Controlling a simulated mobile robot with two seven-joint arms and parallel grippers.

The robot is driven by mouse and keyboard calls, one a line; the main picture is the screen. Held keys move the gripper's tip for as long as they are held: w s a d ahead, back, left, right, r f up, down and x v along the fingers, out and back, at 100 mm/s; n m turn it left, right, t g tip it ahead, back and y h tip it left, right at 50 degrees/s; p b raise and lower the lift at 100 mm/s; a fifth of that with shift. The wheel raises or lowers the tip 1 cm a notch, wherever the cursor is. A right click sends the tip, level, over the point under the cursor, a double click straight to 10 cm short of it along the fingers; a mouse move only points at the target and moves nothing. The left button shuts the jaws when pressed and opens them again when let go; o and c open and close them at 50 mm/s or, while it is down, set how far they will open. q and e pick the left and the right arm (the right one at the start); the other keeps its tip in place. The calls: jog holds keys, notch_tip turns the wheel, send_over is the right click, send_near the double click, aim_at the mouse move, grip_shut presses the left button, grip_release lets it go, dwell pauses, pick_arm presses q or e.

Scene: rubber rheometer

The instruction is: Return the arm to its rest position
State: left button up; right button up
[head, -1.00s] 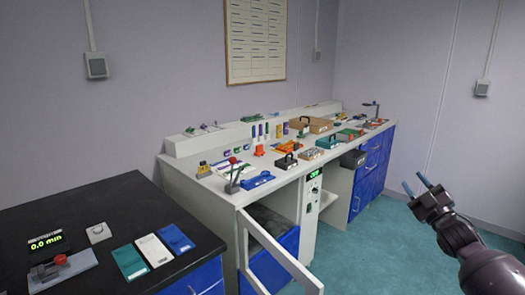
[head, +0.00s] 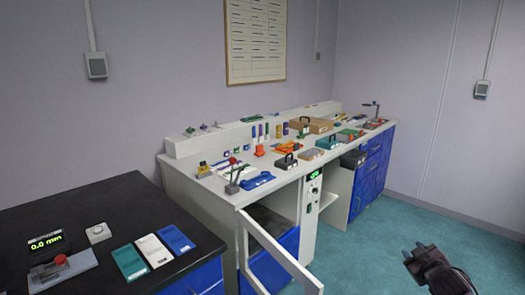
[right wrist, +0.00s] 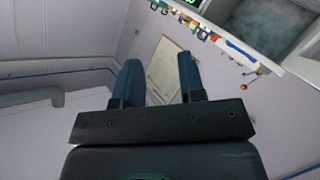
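My right gripper (head: 419,251) is at the lower right of the head view, over the open floor and away from the bench. In the right wrist view its two blue fingers (right wrist: 160,80) stand apart with nothing between them. They show against the wall and a framed chart, with the bench's edge at the upper right. My left arm and gripper are not in view.
A white bench (head: 205,187) carries many small tools and boxes. A white door frame (head: 277,254) stands open at its front. A black-topped counter (head: 100,207) is at the left. The teal floor (head: 375,240) at the right is clear.

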jog(key=s+a+f+m+g+y, duration=0.1)
jog(key=s+a+f, duration=0.3)
jog(key=s+f, duration=0.4)
jog(key=s+a+f+g+y, duration=0.1)
jog(key=s+a+f, duration=0.45)
jog(key=s, duration=0.45)
jog(key=s+a+f+m+g, duration=0.1)
jog(key=s+a+m, duration=0.1)
jog(key=s, duration=0.8)
jog(key=s+a+f+m+g, duration=0.1)
jog(key=s+a, duration=0.3)
jog(key=s, duration=0.7)
jog(key=shift+a+f+m, duration=0.15)
jog(key=shift+f+m, duration=0.05)
jog(key=shift+m, duration=0.3)
